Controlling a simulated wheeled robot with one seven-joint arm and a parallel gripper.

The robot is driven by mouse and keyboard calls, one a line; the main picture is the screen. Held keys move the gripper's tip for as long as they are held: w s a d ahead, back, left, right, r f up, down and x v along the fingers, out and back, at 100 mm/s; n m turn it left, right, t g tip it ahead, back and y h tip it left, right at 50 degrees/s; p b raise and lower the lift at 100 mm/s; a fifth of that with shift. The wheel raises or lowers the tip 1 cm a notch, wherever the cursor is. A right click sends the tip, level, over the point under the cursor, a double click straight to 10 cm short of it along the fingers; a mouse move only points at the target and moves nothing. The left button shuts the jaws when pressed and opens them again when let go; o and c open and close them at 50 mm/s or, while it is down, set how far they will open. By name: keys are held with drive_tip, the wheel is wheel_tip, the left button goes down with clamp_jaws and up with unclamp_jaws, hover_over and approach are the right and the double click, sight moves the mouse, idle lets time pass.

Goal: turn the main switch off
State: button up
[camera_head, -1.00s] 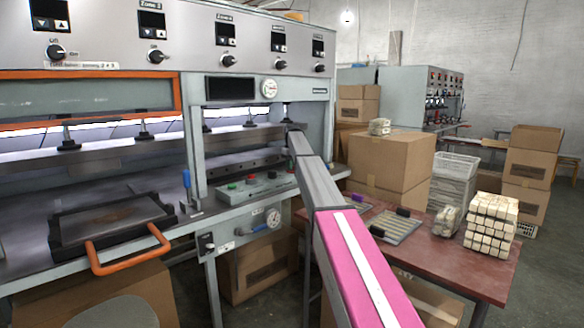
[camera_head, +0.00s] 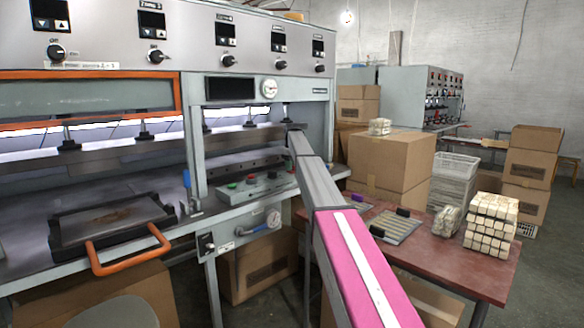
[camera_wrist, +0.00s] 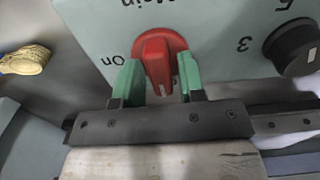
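The red main switch (camera_wrist: 158,58) is a round knob with a raised handle on a pale green panel (camera_wrist: 215,35). The word "Main" shows upside down above it and "On" to its left. My gripper (camera_wrist: 158,78) has green fingers, one on each side of the red handle. The fingers stand apart, with a narrow gap beside the handle; firm contact cannot be made out. In the head view the gripper and the switch are hidden, while my arm reaches to the right end of the press (camera_head: 258,88).
A black knob (camera_wrist: 293,46) sits right of the switch. A yellowish object (camera_wrist: 25,60) lies at far left. In the head view, a red-brown table (camera_head: 455,262) with wooden pieces (camera_head: 492,222) stands right of my arm, and cardboard boxes (camera_head: 390,165) stand behind.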

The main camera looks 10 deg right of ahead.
drive_tip(key=shift+o, duration=0.3)
wheel_tip(320, 180, up, 11)
drive_tip(key=shift+f, duration=0.15)
idle(0.4)
